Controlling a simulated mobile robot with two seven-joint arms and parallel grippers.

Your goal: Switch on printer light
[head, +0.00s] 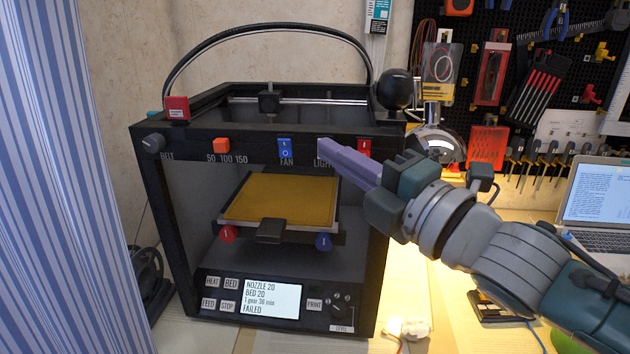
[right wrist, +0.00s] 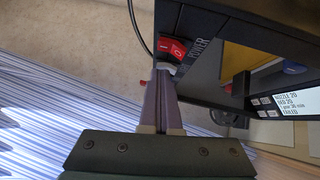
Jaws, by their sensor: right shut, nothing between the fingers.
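The black 3D printer (head: 390,230) stands on the table in the head view. Its top front bar carries a blue fan switch (head: 285,148), a partly covered "LIGHT" label (head: 322,163) and a red switch (head: 364,148). My right gripper (head: 323,147) is shut and empty, its purple fingertips just above that label, over the light switch's place. In the right wrist view the fingertips (right wrist: 163,76) are at a small whitish switch (right wrist: 166,67) beside the red switch (right wrist: 173,48) marked POWER. Contact cannot be told. My left gripper is not in view.
An orange slider (head: 221,145) and a belt knob (head: 153,143) are further left on the bar. A black ball (head: 395,88) sits at the printer's top right. A laptop (head: 598,205) is at the right, a striped curtain (head: 65,180) at the left.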

